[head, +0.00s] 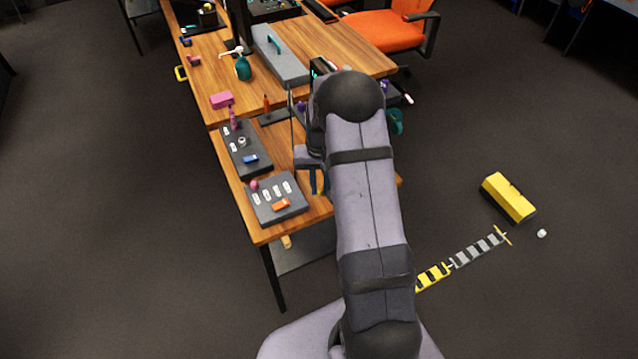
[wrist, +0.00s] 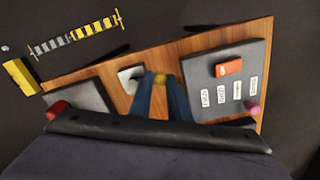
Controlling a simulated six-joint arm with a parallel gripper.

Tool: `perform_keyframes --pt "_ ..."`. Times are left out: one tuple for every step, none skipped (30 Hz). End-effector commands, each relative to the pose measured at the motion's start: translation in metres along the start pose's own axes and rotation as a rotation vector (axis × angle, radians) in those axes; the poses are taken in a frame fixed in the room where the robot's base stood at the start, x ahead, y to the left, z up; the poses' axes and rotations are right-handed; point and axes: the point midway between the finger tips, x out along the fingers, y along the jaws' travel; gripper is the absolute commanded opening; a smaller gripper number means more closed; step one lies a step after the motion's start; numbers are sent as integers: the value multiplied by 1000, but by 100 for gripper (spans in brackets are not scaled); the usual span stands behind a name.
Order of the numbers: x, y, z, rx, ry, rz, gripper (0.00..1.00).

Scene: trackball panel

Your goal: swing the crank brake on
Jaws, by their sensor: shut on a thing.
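My gripper (wrist: 160,82) points down over the front part of the wooden table, its two blue fingers close together. A pale square plate (wrist: 129,78) lies on the wood just left of the fingers in the wrist view. In the head view my gripper (head: 319,184) hangs beside the arm, right of the grey panel, and my arm covers much of the area behind.
A grey panel (head: 266,212) with white labels, an orange block (head: 281,205) and a pink knob (head: 254,184) stands left of my gripper. Another dark panel (head: 243,160) lies behind it. A red knob (wrist: 57,109) sits on the other side in the wrist view.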

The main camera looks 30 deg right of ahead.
Motion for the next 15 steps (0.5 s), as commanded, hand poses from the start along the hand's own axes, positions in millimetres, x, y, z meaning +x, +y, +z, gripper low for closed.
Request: perform_keyframes --pt "0 0 0 -4 0 1 0" --pt "0 0 0 -4 0 1 0" --pt "0 0 0 -3 0 1 0" --pt "0 0 0 -3 0 1 0" --pt "0 0 0 -3 0 1 0" --pt "0 0 0 -3 0 1 0" --pt "0 0 0 -3 -1 1 19" --pt "0 0 0 -2 0 1 26" --pt "0 0 0 -2 0 1 35" --pt "0 0 0 -2 0 1 35" --pt "0 0 0 -2 0 1 35" --pt "0 0 0 -1 0 1 35" --pt "0 0 0 -1 0 1 35" --pt "0 0 0 -1 0 1 35" --pt "0 0 0 -1 0 1 35"
